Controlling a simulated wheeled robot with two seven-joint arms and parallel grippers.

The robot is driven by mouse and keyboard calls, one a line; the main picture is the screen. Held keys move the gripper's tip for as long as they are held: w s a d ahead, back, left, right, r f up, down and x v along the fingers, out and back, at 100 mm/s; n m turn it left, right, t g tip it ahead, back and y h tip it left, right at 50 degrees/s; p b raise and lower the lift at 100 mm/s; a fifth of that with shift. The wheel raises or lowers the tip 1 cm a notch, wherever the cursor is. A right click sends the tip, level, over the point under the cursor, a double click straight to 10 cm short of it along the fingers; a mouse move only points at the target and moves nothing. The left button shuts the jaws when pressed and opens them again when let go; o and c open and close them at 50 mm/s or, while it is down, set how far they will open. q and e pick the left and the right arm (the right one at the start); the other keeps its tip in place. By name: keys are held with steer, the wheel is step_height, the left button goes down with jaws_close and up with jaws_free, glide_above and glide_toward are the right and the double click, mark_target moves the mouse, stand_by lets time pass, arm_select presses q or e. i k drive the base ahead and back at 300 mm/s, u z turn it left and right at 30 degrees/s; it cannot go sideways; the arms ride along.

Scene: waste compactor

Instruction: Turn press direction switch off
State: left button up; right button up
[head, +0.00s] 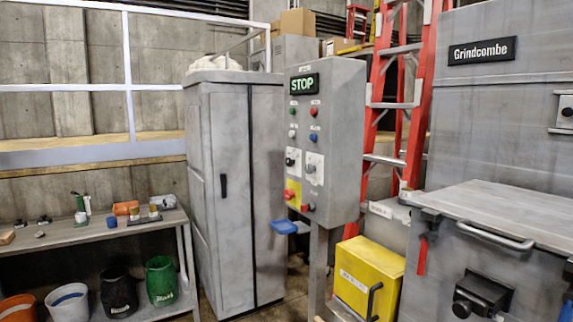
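A grey control panel (340,150) stands on a post near the middle of the head view. Its display (304,84) reads STOP in green. Below it are a green button (292,112), a red button (313,112), a white button (292,134) and a blue button (314,135). Lower down are a black rotary switch (291,160) on a white plate and a second switch (312,168) on another white plate. Their labels and exact positions are too small to read, so I cannot tell which is the press direction switch. Neither gripper is in view.
A grey cabinet (222,200) stands left of the panel. The grey Grindcombe machine (500,130) fills the right. A bench (90,230) with buckets beneath stands at left.

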mark_target(289, 162)
steer(key=z, duration=0.05)
steer(key=k, duration=0.5)
steer(key=u, duration=1.25)
steer(key=i, duration=1.7)
steer(key=z, duration=0.35)
steer(key=i, duration=1.55)
steer(key=z, duration=1.2)
